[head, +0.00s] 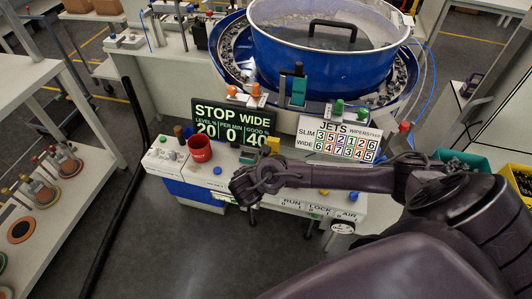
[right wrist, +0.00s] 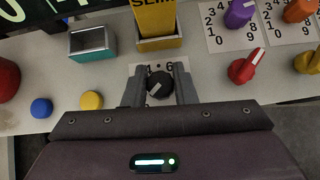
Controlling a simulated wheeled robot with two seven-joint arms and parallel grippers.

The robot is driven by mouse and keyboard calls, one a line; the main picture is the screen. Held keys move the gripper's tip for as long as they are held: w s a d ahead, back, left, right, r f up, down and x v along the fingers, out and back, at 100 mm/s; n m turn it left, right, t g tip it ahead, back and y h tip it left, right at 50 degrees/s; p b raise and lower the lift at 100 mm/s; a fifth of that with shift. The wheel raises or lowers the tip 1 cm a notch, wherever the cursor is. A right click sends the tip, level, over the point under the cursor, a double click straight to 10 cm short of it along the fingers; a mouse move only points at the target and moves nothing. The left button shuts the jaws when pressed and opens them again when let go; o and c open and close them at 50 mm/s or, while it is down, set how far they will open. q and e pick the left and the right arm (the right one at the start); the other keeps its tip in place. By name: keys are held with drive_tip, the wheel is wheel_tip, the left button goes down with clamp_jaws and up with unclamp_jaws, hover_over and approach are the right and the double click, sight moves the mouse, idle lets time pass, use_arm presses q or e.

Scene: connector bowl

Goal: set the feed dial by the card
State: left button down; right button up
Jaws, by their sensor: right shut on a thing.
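My right gripper (right wrist: 160,92) is shut on a black dial knob (right wrist: 159,84) with a white pointer mark. The knob's pointer slants toward the lower left, and most of its number plate is hidden by the fingers. In the head view my right gripper (head: 245,188) is over the front bench, and the dial is hidden under it. The white card (head: 319,151) stands behind on the right, headed JETS and WIPERS, with rows of numbers for SLIM and WIDE. The dark display (head: 231,133) reads STOP WIDE, with 20, 0 and 40. My left gripper is not in view.
Purple (right wrist: 239,12), red (right wrist: 243,67) and orange (right wrist: 301,9) dials sit to the right of my gripper. A yellow SLIM block (right wrist: 156,17) and a teal box (right wrist: 92,42) stand behind. Blue (right wrist: 41,107) and yellow (right wrist: 91,100) buttons are at left. A blue bowl (head: 325,70) stands behind.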

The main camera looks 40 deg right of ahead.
drive_tip(key=m+g+p, duration=0.1)
drive_tip(key=m+p, duration=0.1)
drive_tip(key=m+g+h+p, duration=0.1)
drive_tip(key=m+p, duration=0.1)
drive_tip(key=shift+a+r+g, duration=0.1)
drive_tip(key=shift+r+g, duration=0.1)
drive_tip(key=shift+g, duration=0.2)
drive_tip(key=shift+f+m+g+h+p, duration=0.1)
drive_tip(key=shift+m+g+h+p, duration=0.3)
drive_tip(key=shift+m+g+p, duration=0.6)
drive_tip(key=shift+f+m+g+p, duration=0.1)
drive_tip(key=shift+m+g+p, duration=0.25)
drive_tip(key=shift+m+g, duration=0.7)
drive_tip(key=shift+m+t, duration=0.25)
drive_tip(key=shift+m, duration=0.1)
drive_tip(key=o, duration=1)
